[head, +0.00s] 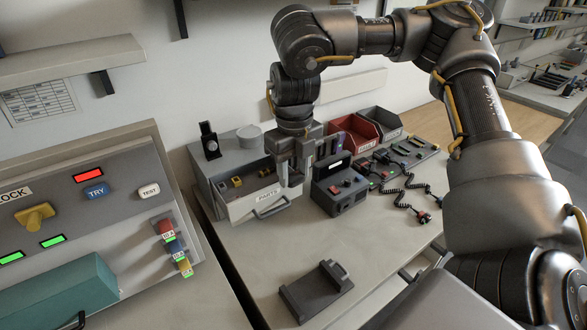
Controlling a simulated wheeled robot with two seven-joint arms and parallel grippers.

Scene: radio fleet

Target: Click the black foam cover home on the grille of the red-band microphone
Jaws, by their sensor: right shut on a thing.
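My right gripper (291,182) points down at the right end of an open drawer (250,203) labelled PARTS. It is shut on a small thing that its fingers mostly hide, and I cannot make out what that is. I cannot pick out the black foam cover for certain. Several dark hand pieces with coiled black cords (392,190) lie to the right of a black radio box (340,184). Some show small red parts, but I cannot tell which is the red-band microphone. My left gripper is out of view.
A red bin (352,134) and a grey bin (381,122) stand against the wall. A dark grey cradle (316,291) lies on the front of the bench (375,250). A control panel (120,215) with a teal block fills the left. The middle of the bench is clear.

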